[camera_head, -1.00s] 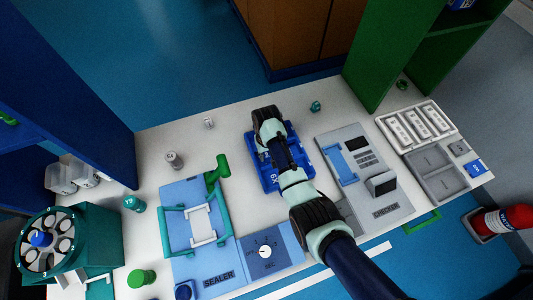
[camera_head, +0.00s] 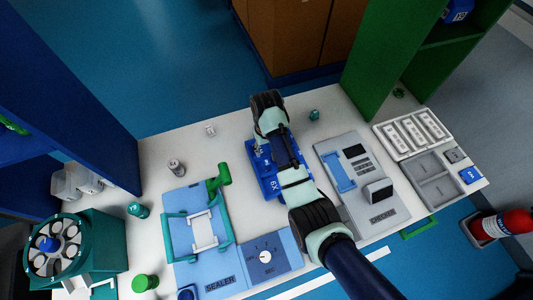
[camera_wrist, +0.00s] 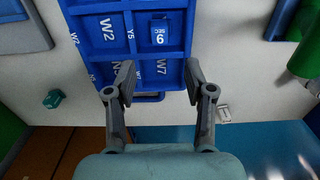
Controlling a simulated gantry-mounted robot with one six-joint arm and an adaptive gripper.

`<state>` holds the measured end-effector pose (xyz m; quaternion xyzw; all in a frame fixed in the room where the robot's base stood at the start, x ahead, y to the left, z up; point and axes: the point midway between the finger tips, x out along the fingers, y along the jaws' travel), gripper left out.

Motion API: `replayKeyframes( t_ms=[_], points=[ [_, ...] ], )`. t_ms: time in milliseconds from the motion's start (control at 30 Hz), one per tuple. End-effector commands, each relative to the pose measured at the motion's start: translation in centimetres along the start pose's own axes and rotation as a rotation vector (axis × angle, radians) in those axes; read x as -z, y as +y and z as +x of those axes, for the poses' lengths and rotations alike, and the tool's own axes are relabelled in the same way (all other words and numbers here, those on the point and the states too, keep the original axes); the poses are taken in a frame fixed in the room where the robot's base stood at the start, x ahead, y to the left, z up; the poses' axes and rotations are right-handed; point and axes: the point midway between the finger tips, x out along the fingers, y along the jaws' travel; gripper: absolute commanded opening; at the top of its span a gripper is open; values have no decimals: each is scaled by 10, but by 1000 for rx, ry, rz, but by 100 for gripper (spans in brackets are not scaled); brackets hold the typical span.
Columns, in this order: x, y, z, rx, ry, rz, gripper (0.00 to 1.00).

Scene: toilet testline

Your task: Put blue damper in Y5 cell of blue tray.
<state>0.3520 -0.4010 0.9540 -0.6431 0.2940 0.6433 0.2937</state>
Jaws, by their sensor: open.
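The blue tray (camera_wrist: 107,48) has several cells marked with white labels, among them W2, Y5 and W7. A small blue block (camera_wrist: 159,33) marked "SEC", which may be the blue damper, sits in the cell beside the Y5 label in the wrist view. My gripper (camera_wrist: 160,84) is open and empty, with its fingers over the tray's edge, near the W7 label and apart from the block. In the head view the tray (camera_head: 264,179) lies mid-table, partly hidden under my arm, and the fingertips are hidden.
The sealer (camera_head: 220,283) stands left of the tray and the grey checker device (camera_head: 375,214) right of it. A round teal carousel (camera_head: 60,247) is at the far left. The table's back strip is mostly clear.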

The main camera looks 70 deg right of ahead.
Motion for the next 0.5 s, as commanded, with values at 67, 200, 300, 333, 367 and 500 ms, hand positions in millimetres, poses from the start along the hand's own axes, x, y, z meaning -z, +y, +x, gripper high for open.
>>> replayKeyframes(
  t_ms=[67,200,300,333,367,500],
  points=[
    [0,0,-11,0,2,0,53],
    [0,0,-17,0,0,0,53],
    [0,0,-16,0,0,0,53],
    [0,0,-16,0,0,0,53],
    [0,0,-16,0,0,0,53],
    [0,0,-16,0,0,0,53]
  ],
)
